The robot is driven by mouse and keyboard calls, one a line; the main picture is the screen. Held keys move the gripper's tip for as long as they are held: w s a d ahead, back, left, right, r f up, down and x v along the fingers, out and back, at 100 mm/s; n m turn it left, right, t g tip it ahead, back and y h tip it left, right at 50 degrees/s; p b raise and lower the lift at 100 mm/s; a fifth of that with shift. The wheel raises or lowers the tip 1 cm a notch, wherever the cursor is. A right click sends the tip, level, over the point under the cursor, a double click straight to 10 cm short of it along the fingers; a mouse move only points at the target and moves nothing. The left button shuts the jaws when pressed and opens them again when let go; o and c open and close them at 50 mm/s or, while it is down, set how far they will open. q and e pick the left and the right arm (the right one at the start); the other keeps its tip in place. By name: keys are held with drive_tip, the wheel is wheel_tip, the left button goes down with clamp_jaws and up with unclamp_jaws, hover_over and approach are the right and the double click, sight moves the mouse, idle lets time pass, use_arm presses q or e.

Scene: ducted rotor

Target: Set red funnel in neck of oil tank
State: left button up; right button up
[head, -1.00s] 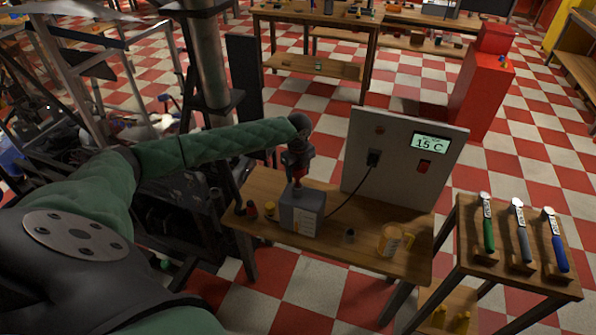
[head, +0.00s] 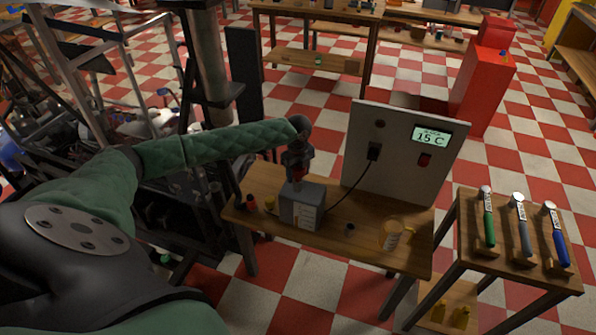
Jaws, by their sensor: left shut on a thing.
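The oil tank (head: 301,208) is a grey box with a pale label, standing on the small wooden bench. My left gripper (head: 298,170) is directly above it, pointing down and shut on the red funnel (head: 298,175). Only a little of the funnel shows between the gripper and the tank top. The tank's neck is hidden behind the gripper and funnel, so I cannot tell whether the funnel's tip is inside it. My right gripper is not in view.
On the bench (head: 265,187) are a red-topped small item (head: 251,202), a small dark cup (head: 349,230) and an amber jug (head: 391,234). A panel (head: 400,160) reading 15 C stands behind, with a black cable. A side table (head: 505,262) holds three tools.

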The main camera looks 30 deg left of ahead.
use_arm(q)
drive_tip(key=shift+f, duration=0.65)
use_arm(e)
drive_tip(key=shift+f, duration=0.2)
use_arm(q)
drive_tip(key=o, duration=1.1)
drive_tip(key=shift+c, duration=0.2)
drive_tip(key=shift+r+b, duration=0.35)
drive_tip(key=shift+b, duration=0.1)
wheel_tip(320, 180, up, 6)
drive_tip(key=shift+r+b, duration=0.15)
drive_tip(key=shift+b, duration=1)
drive_tip(key=shift+r, duration=0.4)
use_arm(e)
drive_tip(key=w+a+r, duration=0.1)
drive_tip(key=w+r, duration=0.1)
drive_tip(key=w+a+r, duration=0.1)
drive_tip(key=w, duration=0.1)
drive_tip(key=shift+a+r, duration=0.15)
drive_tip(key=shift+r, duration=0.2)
